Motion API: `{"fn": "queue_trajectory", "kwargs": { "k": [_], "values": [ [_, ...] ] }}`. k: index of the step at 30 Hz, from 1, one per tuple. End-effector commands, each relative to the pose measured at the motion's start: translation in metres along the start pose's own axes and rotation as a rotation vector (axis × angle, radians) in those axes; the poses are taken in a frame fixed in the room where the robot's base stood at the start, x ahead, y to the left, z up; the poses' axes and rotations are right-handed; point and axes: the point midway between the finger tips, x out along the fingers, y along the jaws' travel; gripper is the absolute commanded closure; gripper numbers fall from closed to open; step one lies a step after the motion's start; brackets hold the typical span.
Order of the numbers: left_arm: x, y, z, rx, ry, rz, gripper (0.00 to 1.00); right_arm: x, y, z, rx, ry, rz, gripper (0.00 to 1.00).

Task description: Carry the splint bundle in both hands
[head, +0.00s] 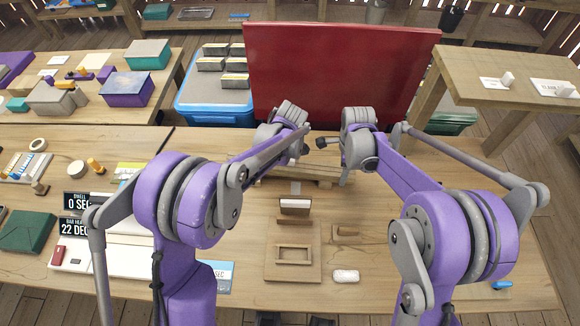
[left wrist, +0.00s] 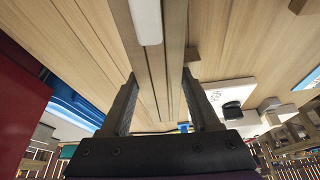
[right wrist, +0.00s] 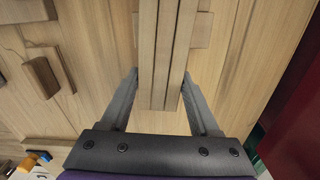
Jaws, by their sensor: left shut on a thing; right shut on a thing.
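The splint bundle (head: 308,172), several light wooden strips side by side, spans between my two grippers in the head view, near the table's back edge. My left gripper (left wrist: 160,75) is shut on the bundle (left wrist: 172,60) near one end; a white piece (left wrist: 145,20) shows against the strips. My right gripper (right wrist: 160,75) is shut on the other end (right wrist: 162,45), with fingers on both sides of the strips. In the head view, my wrists hide parts of the bundle's ends. I cannot tell its exact height above the table.
A wooden frame board (head: 293,271), a white soap-like block (head: 346,276) and a small wooden block (head: 345,231) lie in front. A red raised lid (head: 340,75) stands behind the table, beside a blue bin (head: 215,112). A wooden stand (head: 510,90) is at right.

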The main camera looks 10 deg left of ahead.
Motion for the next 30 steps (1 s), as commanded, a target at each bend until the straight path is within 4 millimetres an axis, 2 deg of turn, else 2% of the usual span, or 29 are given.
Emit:
{"fn": "queue_trajectory", "kwargs": {
  "k": [1,3,4,13,17,23,30],
  "values": [
    [0.0,0.0,0.0,0.0,0.0,0.0,0.85,0.0,0.0,0.0,0.0,0.0,0.0,0.85],
    [0.0,0.0,0.0,0.0,0.0,0.0,0.98,0.0,0.0,0.0,0.0,0.0,0.0,0.98],
    [0.0,0.0,0.0,0.0,0.0,0.0,1.0,0.0,0.0,0.0,0.0,0.0,0.0,1.0],
    [-0.001,0.0,0.0,0.0,0.0,0.0,1.0,-0.001,0.0,0.0,0.0,0.0,-0.001,1.0],
    [-0.007,0.003,-0.003,-0.001,0.0,0.004,1.0,-0.008,-0.003,0.0,0.0,0.0,-0.005,1.0],
    [-0.034,0.014,-0.014,-0.008,0.0,0.021,1.0,-0.037,-0.014,0.0,0.0,-0.001,-0.023,1.0],
    [-0.078,0.037,-0.032,-0.022,0.0,0.056,1.0,-0.084,-0.037,0.0,0.0,-0.001,-0.061,1.0]
  ]
}}
